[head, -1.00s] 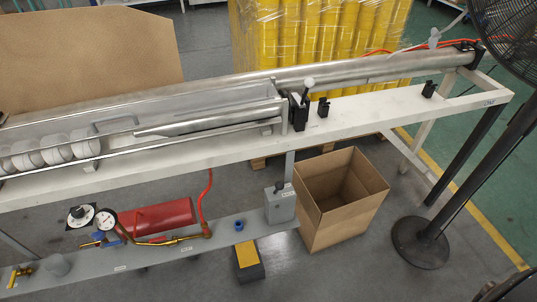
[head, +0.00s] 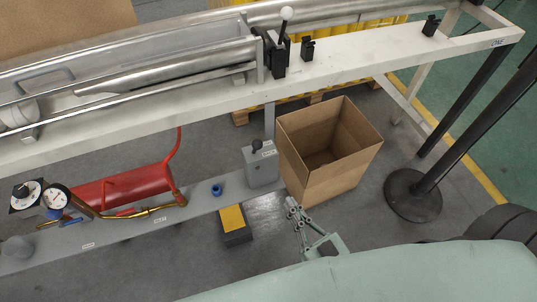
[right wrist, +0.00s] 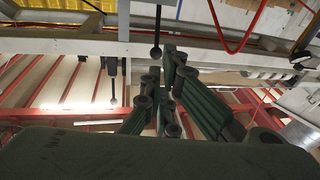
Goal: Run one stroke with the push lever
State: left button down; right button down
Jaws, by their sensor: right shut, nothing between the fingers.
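A lever with a white ball knob (head: 286,13) stands tilted on a black block (head: 278,55) on the white bench rail. My right gripper (head: 291,205) is shut and empty, below and right of the grey box and in front of the cardboard box. In the right wrist view my closed fingers (right wrist: 168,75) point up the picture. My left gripper is not in view.
An open cardboard box (head: 326,165) stands on the floor right of the grey box. The shelf holds a red cylinder (head: 125,190), gauges (head: 27,195) and a blue ring (head: 216,190). A black-and-yellow pedal (head: 233,222) lies on the floor. A round stand base (head: 412,195) is at right.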

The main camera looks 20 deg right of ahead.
aim_at(256, 149)
jog(key=r+b+x, duration=0.1)
jog(key=r+x, duration=0.1)
jog(key=x, duration=1.2)
jog(key=shift+r, duration=0.1)
dwell(0.3)
